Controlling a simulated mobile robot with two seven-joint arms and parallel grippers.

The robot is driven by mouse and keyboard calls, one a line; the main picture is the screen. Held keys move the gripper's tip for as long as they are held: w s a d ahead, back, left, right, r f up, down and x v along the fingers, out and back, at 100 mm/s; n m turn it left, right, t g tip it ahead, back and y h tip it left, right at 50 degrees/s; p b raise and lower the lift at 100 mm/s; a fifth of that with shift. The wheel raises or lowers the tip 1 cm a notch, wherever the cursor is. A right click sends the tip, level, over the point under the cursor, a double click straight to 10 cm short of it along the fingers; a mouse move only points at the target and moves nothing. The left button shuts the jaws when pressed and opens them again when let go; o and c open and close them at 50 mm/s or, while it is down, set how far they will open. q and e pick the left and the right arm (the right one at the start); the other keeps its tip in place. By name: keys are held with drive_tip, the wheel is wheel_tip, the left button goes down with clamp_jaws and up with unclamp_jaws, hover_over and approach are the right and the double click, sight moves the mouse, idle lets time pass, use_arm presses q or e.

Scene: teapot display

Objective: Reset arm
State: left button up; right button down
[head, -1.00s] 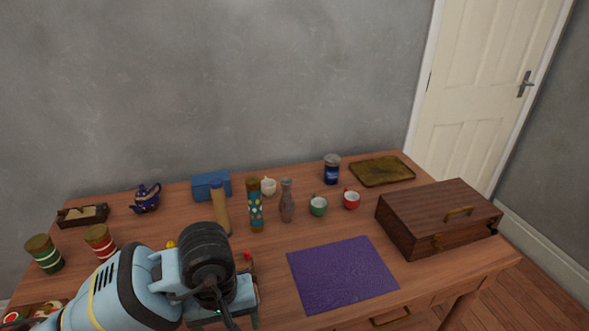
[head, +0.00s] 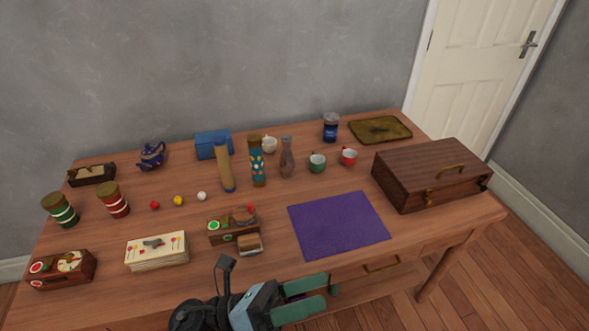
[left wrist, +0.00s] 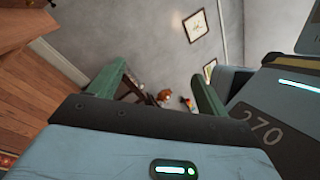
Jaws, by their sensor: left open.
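My left gripper (head: 326,291) is at the bottom middle of the head view, by the table's front edge, below the purple mat (head: 338,224). Its two green fingers are apart and point to the right, with nothing between them. In the left wrist view the open fingers (left wrist: 160,72) spread over a view of floor and wall, with the wooden table at the left. My right gripper does not show.
The wooden table (head: 270,205) holds a wooden chest (head: 430,175) at right and a teapot (head: 151,156) at back left. Cups, vases and a blue box (head: 212,145) stand along the back. Clocks and a decorated white box (head: 157,251) stand at front left.

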use_arm(q)
drive_tip(key=w+a+f+n+t+y+p, duration=0.1)
drive_tip(key=a+f+n+t+y, duration=0.6)
drive_tip(key=n, duration=0.8)
drive_tip(key=a+f+n+t+y, duration=0.6)
drive_tip(key=a+f+n+y, duration=0.2)
drive_tip(key=n, duration=0.7)
drive_tip(key=s+a+f+n+g+y, duration=0.2)
drive_tip(key=s+a+f+n+g, duration=0.1)
drive_tip(key=s+f+n, duration=0.2)
drive_tip(key=s+a+f+n+g+y, duration=0.2)
drive_tip(key=s+a+f+n+g, duration=0.2)
drive_tip(key=s+f, duration=0.5)
drive_tip(key=shift+s+n+g+y+p, duration=0.3)
drive_tip(key=shift+s+n+y+p, duration=0.15)
drive_tip(key=shift+n, duration=0.45)
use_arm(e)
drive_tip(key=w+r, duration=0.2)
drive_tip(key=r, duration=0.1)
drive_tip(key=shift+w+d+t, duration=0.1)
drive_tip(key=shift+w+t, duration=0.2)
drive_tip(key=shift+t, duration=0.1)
use_arm(q)
drive_tip(key=shift+a+f, duration=0.1)
